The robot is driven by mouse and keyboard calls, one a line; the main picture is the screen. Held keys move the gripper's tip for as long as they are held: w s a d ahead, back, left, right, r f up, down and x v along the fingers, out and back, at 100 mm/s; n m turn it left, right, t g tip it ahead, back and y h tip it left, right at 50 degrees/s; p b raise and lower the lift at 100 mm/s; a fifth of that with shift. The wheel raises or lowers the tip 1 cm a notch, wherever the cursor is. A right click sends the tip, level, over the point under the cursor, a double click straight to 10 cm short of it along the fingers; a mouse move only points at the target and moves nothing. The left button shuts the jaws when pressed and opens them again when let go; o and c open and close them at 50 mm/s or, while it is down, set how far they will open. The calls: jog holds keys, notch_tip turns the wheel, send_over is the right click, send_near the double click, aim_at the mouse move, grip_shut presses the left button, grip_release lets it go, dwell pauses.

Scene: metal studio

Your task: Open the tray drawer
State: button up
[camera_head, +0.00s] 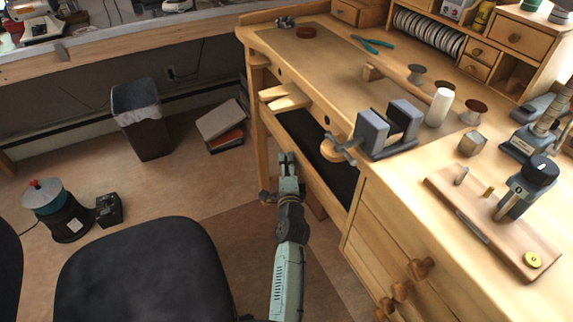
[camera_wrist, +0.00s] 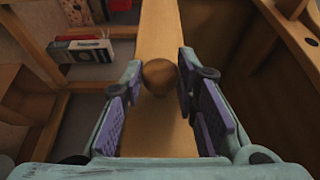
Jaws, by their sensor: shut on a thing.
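The tray drawer sits under the front edge of the wooden workbench. Its dark inside (camera_head: 322,152) shows between the bench edge and the drawer's wooden front. In the wrist view the drawer front (camera_wrist: 158,28) is a pale plank running up the middle. A round wooden knob (camera_wrist: 158,74) on it lies between my two fingers. My gripper (camera_head: 287,158) is at the outer side of the drawer front, shut on the knob. In the head view my fingers hide the knob.
A bench vise (camera_head: 374,134) overhangs the bench edge, right of the drawer. Wooden side drawers with knobs (camera_head: 420,268) are at lower right. A black chair (camera_head: 145,275) stands at lower left. A bin (camera_head: 140,120) and books (camera_head: 221,122) are on the floor.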

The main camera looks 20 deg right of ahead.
grip_shut()
dwell(0.4)
